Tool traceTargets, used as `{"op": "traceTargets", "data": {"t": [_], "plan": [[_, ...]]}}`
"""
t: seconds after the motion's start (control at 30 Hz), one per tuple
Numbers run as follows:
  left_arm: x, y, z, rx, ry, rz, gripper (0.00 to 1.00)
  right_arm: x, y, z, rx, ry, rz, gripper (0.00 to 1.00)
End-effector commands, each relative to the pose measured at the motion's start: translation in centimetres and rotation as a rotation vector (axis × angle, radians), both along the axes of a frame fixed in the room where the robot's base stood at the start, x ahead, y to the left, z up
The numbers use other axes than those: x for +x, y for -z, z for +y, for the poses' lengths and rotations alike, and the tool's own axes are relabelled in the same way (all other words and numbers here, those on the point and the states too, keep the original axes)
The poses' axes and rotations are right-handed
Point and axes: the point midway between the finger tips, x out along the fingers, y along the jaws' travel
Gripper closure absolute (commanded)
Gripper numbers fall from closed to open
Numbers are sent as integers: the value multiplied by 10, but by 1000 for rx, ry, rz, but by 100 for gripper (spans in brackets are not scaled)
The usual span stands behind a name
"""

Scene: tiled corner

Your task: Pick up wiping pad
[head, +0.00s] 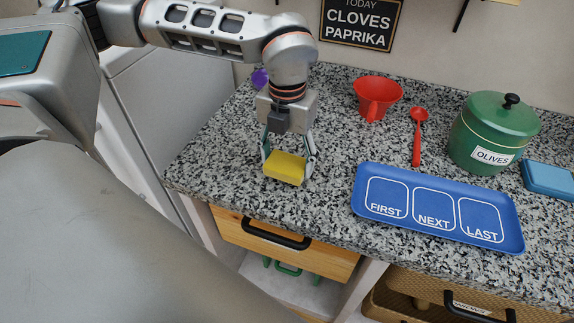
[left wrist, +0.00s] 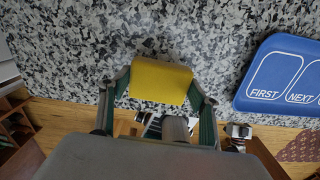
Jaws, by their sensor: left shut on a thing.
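The wiping pad is a yellow block (head: 285,168) near the front left edge of the speckled counter in the head view. My left gripper (head: 288,165) points down over it and is shut on it, one finger at each end. In the left wrist view the yellow pad (left wrist: 160,82) sits between the two fingers of the left gripper (left wrist: 160,90). I cannot tell whether the pad touches the counter or hangs just above it. My right gripper is not in view.
A blue tray (head: 352,197) marked FIRST, NEXT, LAST lies to the right. A purple object (head: 259,78) is partly hidden behind my arm. Wooden drawers (head: 285,245) are below.

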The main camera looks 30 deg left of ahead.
Motion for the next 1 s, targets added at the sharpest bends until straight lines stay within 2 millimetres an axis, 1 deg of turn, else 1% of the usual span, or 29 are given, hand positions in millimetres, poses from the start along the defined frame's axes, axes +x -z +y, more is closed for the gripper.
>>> {"op": "traceTargets", "data": {"t": [0.03, 0.17, 0.3, 0.4, 0.5, 0.6, 0.7, 0.8, 1.0], "plan": [[1, -11, 0, -1, -1, -4, 53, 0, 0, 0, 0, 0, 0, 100], [2, -44, 0, -1, -1, -7, 53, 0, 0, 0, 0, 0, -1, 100], [1, -84, 0, -1, -1, -6, 53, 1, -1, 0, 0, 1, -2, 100], [1, -111, 0, -1, -1, -6, 53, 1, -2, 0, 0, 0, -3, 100], [1, -133, -1, 0, 0, -3, 53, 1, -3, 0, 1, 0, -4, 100], [0, -151, -1, 0, 1, -3, 53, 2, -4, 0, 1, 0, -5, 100], [0, -163, 0, -1, 0, -2, 53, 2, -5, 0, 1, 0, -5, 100], [0, -170, 0, 0, 1, 0, 53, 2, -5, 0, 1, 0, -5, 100], [0, -174, 0, 0, 1, 1, 53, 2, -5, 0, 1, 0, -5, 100]]}}
